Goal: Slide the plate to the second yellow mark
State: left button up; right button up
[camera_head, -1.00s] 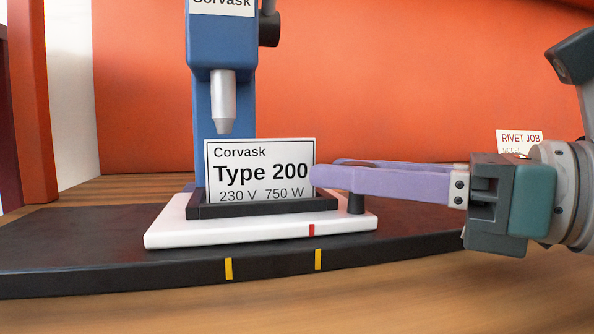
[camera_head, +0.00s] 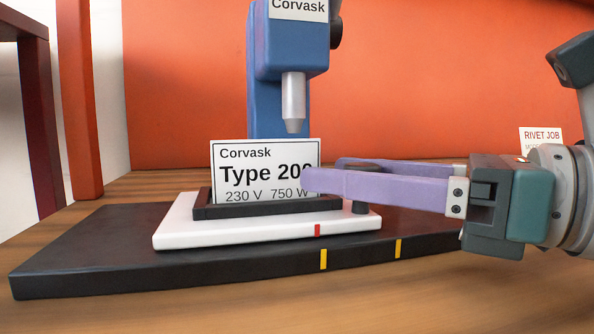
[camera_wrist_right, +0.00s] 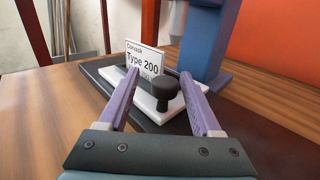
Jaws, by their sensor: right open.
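The white plate (camera_head: 240,234) lies on a dark base (camera_head: 200,272). The plate has a red mark (camera_head: 317,230) on its front edge. Two yellow marks sit on the base's front edge: a left one (camera_head: 323,259) and a right one (camera_head: 399,248). The red mark is almost above the left yellow mark, slightly left of it. A black knob (camera_wrist_right: 164,92) stands at the plate's right end. My right gripper (camera_head: 324,173) is open, its lilac fingers on either side of the knob, as the right wrist view (camera_wrist_right: 159,76) also shows. My left gripper is not in view.
A black tray (camera_head: 250,211) on the plate holds an upright "Corvask Type 200" card (camera_head: 245,173). A blue press (camera_head: 278,110) with a grey nozzle rises behind. A "RIVET JOB" card (camera_head: 542,136) stands at the right. Wooden table surrounds the base.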

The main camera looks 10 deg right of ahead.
jog(key=shift+d, duration=0.1)
jog(key=shift+s+d+f, duration=0.15)
jog(key=shift+d, duration=0.1)
jog(key=b+v, duration=0.4)
jog(key=v, duration=0.2)
jog(key=shift+s, duration=0.1)
jog(key=shift+s+d, duration=0.3)
jog(key=shift+d, duration=0.05)
jog(key=shift+v, duration=1.1)
jog(key=shift+d, duration=0.1)
